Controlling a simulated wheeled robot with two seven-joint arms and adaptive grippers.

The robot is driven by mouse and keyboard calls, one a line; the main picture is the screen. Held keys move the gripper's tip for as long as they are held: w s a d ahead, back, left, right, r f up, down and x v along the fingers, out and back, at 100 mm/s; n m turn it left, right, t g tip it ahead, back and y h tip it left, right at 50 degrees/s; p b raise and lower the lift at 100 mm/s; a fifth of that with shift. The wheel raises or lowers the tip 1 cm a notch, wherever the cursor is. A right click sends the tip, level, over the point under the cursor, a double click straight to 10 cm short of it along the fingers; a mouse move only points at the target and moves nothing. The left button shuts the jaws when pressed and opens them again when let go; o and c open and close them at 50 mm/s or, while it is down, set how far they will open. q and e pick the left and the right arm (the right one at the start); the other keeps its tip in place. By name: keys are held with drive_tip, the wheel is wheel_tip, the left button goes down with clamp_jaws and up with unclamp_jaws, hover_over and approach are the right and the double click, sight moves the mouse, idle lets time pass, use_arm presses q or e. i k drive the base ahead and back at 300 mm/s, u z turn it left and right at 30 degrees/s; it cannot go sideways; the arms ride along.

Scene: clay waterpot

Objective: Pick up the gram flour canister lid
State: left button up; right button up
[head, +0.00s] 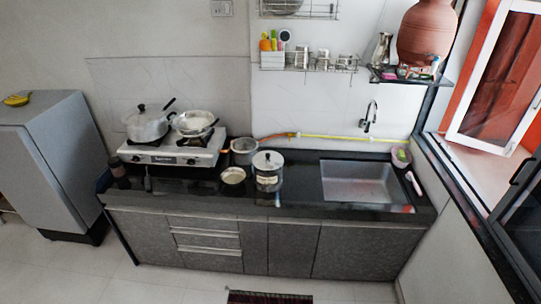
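A steel canister (268,183) stands upright on the black counter, a little left of the sink. It has a pale label on its front, too small to read. Neither of my grippers is in the head view.
A shallow pan (233,176) and a steel pot (243,146) stand close left of the canister. A gas stove (172,154) with two pots is further left. The sink (358,182) is to the right. Tiled floor in front is mostly clear, with a dark mat (270,297).

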sight(265, 161)
drive_tip(key=u, duration=0.05)
drive_tip(key=i, duration=1.7)
drive_tip(key=u, duration=0.35)
